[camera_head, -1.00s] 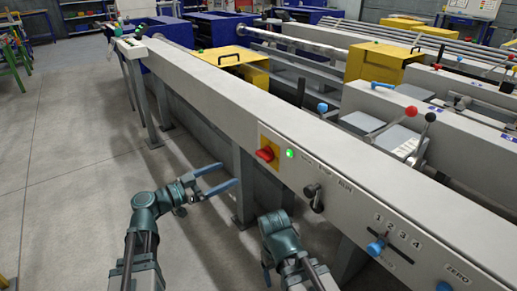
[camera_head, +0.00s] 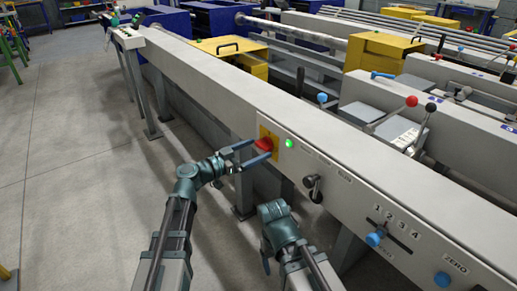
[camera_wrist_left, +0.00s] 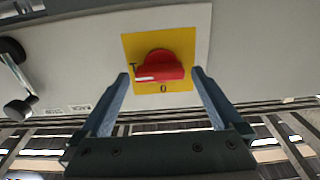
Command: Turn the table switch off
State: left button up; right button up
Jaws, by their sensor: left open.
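The table switch is a red rotary knob (camera_head: 264,144) on a yellow plate (camera_head: 274,140), on the front face of the long grey table. In the left wrist view the red knob (camera_wrist_left: 160,68) lies with its bar crosswise. Its white mark is at the left, by the "I"; a "0" is printed below it on the yellow plate (camera_wrist_left: 182,42). My left gripper (camera_head: 258,152) is open in front of the switch, one finger on each side of the knob. I see no clear contact. My right gripper (camera_head: 266,264) hangs low at the front, mostly hidden by its own arm.
A green lamp (camera_head: 290,143) glows right of the switch. Further right are a black-knobbed lever (camera_head: 312,188) and a blue knob (camera_head: 375,239) under numbers. The table's grey beam (camera_head: 235,88) runs to the far left.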

pick_arm(q)
jog(key=shift+x, duration=0.8)
jog(key=c, duration=1.2)
